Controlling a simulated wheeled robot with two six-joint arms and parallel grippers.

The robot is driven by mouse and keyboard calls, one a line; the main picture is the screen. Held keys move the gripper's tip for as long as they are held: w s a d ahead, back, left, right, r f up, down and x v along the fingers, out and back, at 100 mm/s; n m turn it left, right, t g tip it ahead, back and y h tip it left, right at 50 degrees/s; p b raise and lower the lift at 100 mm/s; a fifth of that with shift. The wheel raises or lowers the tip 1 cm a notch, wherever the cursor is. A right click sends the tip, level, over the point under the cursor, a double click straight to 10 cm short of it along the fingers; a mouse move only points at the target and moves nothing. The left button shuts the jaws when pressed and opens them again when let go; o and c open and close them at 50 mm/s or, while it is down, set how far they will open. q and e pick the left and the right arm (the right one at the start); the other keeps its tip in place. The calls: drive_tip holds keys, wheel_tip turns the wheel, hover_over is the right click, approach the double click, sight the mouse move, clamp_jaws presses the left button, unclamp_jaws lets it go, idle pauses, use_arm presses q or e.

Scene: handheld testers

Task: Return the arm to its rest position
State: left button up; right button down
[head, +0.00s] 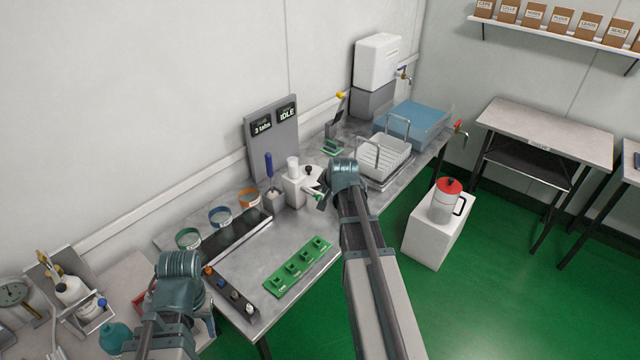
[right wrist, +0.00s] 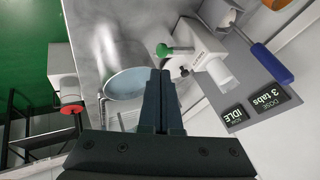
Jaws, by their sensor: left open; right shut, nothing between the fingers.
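My right arm reaches over the bench in the head view. Its gripper (head: 319,199) is beside the white dispenser (head: 297,186). In the right wrist view the fingers (right wrist: 161,100) are shut with nothing between them. The dispenser (right wrist: 210,62) with its green knob stands just past the fingertips, apart from them as far as I can tell. My left gripper (head: 152,288) is at the lower left of the head view, largely hidden by its own wrist, and is open.
A pale blue round dish (right wrist: 128,83) lies near the right fingers. Green boards (head: 298,267), open cans (head: 220,216), a blue-handled tool (head: 269,165), a display panel (head: 273,128) and a wire-handled basket (head: 385,155) stand on the bench. A jug (head: 446,203) stands on a white pedestal.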

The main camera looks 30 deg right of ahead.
drive_tip(key=s+a+f+n+g+y, duration=0.1)
drive_tip(key=s+a+f+n+g, duration=0.2)
drive_tip(key=a, duration=0.7)
drive_tip(key=s+a+n+y, duration=0.1)
drive_tip(key=s+a+n, duration=0.3)
drive_tip(key=a, duration=0.5)
drive_tip(key=s+a+f+n+g+h, duration=0.1)
drive_tip(key=s+a+n+g, duration=0.3)
drive_tip(key=s+a+n, duration=0.4)
drive_tip(key=s+a, duration=0.6)
drive_tip(key=s, duration=0.3)
drive_tip(key=shift+s+a+g+h, duration=0.2)
drive_tip(key=shift+g+h, duration=0.1)
drive_tip(key=shift+h, duration=0.1)
drive_tip(key=shift+w+f, duration=0.1)
drive_tip(key=shift+w, duration=0.05)
